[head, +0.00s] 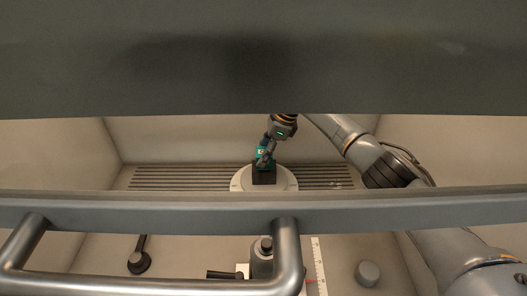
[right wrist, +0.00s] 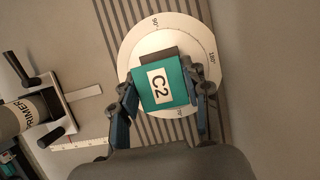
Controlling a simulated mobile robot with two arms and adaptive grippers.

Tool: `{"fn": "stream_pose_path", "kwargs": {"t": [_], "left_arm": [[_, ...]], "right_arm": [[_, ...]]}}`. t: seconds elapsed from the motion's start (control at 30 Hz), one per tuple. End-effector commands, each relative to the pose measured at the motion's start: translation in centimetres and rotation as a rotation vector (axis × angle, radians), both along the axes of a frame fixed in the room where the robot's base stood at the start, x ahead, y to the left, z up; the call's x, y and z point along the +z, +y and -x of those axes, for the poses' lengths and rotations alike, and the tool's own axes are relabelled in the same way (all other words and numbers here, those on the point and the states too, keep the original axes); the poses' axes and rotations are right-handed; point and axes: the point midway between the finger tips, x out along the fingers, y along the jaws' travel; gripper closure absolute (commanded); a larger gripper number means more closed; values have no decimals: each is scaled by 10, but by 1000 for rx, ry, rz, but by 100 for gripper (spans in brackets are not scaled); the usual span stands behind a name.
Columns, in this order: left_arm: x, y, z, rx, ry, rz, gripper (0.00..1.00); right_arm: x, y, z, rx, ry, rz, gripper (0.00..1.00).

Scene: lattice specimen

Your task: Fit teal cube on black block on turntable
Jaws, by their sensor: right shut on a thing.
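The teal cube (right wrist: 179,84) carries a white label reading C2 and sits between the fingers of my right gripper (right wrist: 166,91). In the head view, the right gripper (head: 267,152) holds the teal cube (head: 261,152) at the top of the black block (head: 264,175). The black block stands on the white round turntable (head: 285,182). In the right wrist view, a dark edge of the block (right wrist: 158,54) shows behind the cube, and the turntable (right wrist: 135,45) has degree marks. Whether the cube touches the block is not clear. My left gripper is not in view.
A grey sash frame (head: 400,205) with a metal handle (head: 150,284) crosses the head view. A slotted grille (head: 160,178) lies behind. A bottle labelled PRIMER (right wrist: 22,112) in a holder stands left in the wrist view. A ruler (head: 319,262) and a grey cylinder (head: 367,272) are at front.

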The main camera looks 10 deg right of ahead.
Motion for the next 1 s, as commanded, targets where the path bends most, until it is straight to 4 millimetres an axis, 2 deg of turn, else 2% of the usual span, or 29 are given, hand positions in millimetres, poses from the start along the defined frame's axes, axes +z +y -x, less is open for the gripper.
{"fn": "stream_pose_path", "kwargs": {"t": [0.73,0.77,0.8,0.9,1.0], "left_arm": [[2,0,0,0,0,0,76],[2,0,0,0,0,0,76],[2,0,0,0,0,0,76],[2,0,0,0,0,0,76],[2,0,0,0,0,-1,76]], "right_arm": [[-7,0,0,0,1,0,81],[-7,0,0,0,0,0,52],[-7,0,0,0,0,0,44],[-7,0,0,0,0,0,27],[-7,0,0,0,0,0,27]]}}
